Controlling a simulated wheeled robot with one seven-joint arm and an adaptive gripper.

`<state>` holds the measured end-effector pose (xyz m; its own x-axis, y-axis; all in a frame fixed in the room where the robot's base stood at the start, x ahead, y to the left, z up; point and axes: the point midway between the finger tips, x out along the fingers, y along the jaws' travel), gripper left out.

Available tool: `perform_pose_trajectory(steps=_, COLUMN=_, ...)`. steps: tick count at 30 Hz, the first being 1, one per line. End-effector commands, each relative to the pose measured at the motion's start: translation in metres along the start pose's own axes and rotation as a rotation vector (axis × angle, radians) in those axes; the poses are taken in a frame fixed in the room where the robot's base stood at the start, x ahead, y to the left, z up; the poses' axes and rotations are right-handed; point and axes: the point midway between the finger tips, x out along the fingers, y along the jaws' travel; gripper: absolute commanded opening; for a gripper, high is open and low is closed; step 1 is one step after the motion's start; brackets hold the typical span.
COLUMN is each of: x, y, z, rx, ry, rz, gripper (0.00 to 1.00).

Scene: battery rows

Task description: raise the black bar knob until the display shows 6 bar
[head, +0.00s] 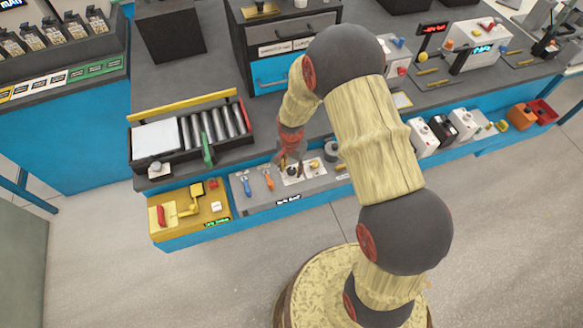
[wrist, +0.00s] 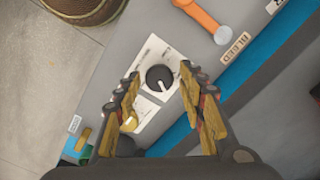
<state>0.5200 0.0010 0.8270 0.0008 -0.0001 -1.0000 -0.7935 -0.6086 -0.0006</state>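The black knob (wrist: 159,78) is round with a pale pointer line and sits on a white plate (wrist: 148,108) with small print. In the wrist view it lies between the tips of my gripper (wrist: 158,77), whose two fingers stand apart on either side of it with visible gaps. I cannot tell the height left above the knob. In the head view my gripper (head: 286,161) hangs over the grey panel and partly covers the knob plate (head: 302,172). A small dark display (head: 289,199) with light characters is on the panel's front edge; I cannot read its value for certain.
An orange lever (wrist: 203,17) lies beside the knob near a BLEED label (wrist: 235,47). A blue lever (head: 246,186) is further left. A yellow station (head: 205,211) and a roller tray (head: 135,162) stand nearby.

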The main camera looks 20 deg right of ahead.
Motion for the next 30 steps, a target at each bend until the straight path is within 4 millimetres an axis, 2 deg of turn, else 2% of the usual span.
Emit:
perform_pose_trajectory(steps=10, x=0.0, y=0.0, z=0.0, rx=0.0, ry=0.0, rz=0.001, gripper=0.46)
perform_pose_trajectory(steps=14, x=-0.007, y=0.0, z=-0.001, rx=0.0, ry=0.001, rz=-0.001, gripper=0.46)
perform_pose_trajectory(steps=17, x=-0.021, y=-0.001, z=-0.001, rx=0.0, ry=0.002, rz=-0.002, gripper=0.46)
perform_pose_trajectory(steps=24, x=-0.07, y=-0.001, z=-0.001, rx=0.0, ry=0.003, rz=-0.003, gripper=0.46)
perform_pose_trajectory(steps=30, x=-0.103, y=-0.001, z=0.0, rx=0.0, ry=0.001, rz=-0.001, gripper=0.46)
